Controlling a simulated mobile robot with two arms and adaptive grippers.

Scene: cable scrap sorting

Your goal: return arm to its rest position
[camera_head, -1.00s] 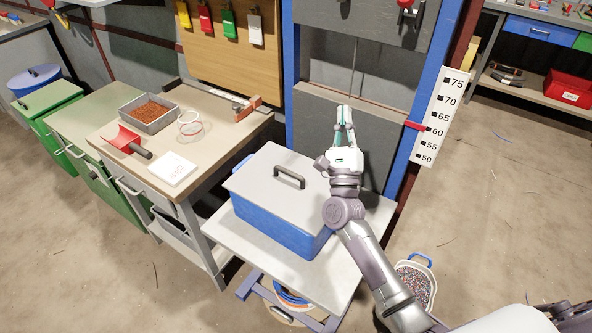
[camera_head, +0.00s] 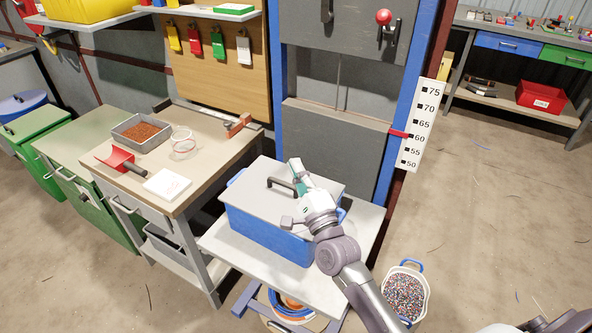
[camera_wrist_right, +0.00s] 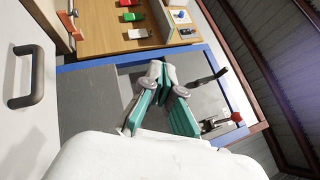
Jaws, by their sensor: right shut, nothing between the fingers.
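My right arm (camera_head: 338,254) reaches in from the lower right in the head view. Its gripper (camera_head: 296,166) is over the right part of the grey lid of a blue box (camera_head: 255,222), close to the lid's dark handle (camera_head: 283,186). The gripper is shut and empty. In the right wrist view the teal-padded fingers (camera_wrist_right: 157,70) come together at the tips, with the lid handle (camera_wrist_right: 27,77) off to the left. I cannot tell whether the gripper touches the lid. My left gripper is out of view.
The box stands on a light cart (camera_head: 222,243) before a grey machine with blue posts (camera_head: 398,90). A workbench (camera_head: 203,152) with a tray (camera_head: 143,133) and red scoop (camera_head: 115,160) is at left. A bucket of granules (camera_head: 405,293) stands on the floor at right.

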